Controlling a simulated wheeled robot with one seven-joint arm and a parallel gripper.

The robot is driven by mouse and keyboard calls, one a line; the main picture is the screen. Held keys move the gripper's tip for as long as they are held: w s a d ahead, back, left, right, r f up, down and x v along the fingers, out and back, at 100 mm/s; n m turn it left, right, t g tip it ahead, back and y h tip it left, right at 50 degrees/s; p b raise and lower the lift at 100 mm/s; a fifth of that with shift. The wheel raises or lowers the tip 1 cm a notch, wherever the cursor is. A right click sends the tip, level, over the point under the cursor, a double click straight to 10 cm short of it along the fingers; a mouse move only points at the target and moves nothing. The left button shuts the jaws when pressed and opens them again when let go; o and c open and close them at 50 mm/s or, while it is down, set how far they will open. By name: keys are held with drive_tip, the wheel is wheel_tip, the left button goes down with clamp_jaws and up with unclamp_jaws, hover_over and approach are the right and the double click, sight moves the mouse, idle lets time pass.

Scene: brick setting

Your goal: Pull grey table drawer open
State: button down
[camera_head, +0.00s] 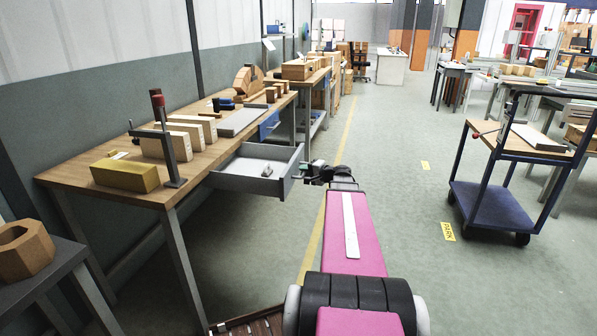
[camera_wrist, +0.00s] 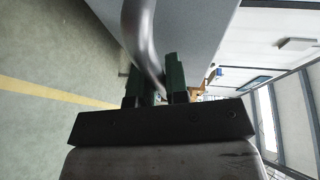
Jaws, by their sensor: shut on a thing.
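The grey drawer (camera_head: 247,183) sticks out from under the wooden table (camera_head: 205,142) in the head view and stands open, with a small light object (camera_head: 267,171) lying inside. My gripper (camera_head: 306,174) is at the drawer's front, on its right side in the head view. In the wrist view the dark green fingers (camera_wrist: 160,83) are on either side of the curved metal handle (camera_wrist: 142,40), shut on it. The grey drawer front (camera_wrist: 195,30) fills the area behind the handle.
Wooden blocks and a clamp stand (camera_head: 171,145) are on the tabletop. A blue drawer (camera_head: 269,125) sits farther along the table. A blue trolley (camera_head: 490,205) stands at the right.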

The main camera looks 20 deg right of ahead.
drive_tip(key=shift+d, duration=0.1)
drive_tip(key=c, duration=1.1)
unclamp_jaws()
drive_tip(key=shift+c, duration=0.2)
drive_tip(key=v, duration=1.1)
